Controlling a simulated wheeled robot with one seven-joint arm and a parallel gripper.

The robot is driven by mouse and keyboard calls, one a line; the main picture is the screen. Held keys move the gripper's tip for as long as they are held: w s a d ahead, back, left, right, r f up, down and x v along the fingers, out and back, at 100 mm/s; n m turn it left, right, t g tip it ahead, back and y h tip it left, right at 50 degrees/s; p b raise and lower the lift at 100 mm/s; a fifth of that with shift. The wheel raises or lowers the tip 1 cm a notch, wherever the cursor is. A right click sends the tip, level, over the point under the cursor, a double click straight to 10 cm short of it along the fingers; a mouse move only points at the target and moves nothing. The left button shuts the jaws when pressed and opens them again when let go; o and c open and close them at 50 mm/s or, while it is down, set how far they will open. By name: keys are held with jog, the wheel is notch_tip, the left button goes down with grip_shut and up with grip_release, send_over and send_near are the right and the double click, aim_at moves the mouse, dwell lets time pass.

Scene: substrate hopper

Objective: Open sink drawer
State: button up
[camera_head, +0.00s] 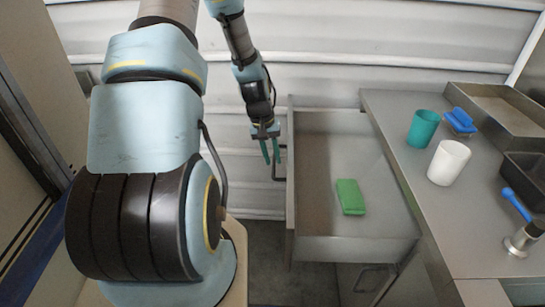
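The drawer (352,250) is pulled well out from the metal counter, toward the left. Its inside shows from above, with a green block (350,197) lying on its floor. The drawer's front panel (290,185) is seen nearly edge-on, with a dark bar handle (275,179) on its left side. My gripper (270,161) points down at the handle's far part. Its two teal fingers show a narrow gap between them. I cannot tell whether they hold the handle or are only beside it.
On the counter (415,190) stand a teal cup (422,128), a white cup (448,163), a blue brush (461,121), a metal tray (505,103) and a blue-handled tool (517,206). A corrugated wall (330,50) closes the back. Dark floor (270,270) shows below the drawer front.

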jog(key=shift+o, duration=1.2)
notch_tip(320, 180, up, 11)
jog(key=a+b, duration=0.1)
jog(key=a, duration=0.1)
jog(key=shift+f+b, duration=0.2)
jog(key=shift+b, duration=0.15)
jog(key=shift+w, duration=0.1)
jog(key=s+a+r+t+y, duration=0.1)
jog(key=s+a+r, duration=0.2)
jog(key=s, duration=0.4)
jog(key=s+a+r+y, duration=0.1)
jog(key=s+a+r, duration=0.2)
jog(key=s+a, duration=0.3)
jog(key=shift+s+r+t, duration=0.2)
jog(key=shift+s+t, duration=0.15)
jog(key=shift+t, duration=0.05)
jog(key=shift+s+a, duration=0.1)
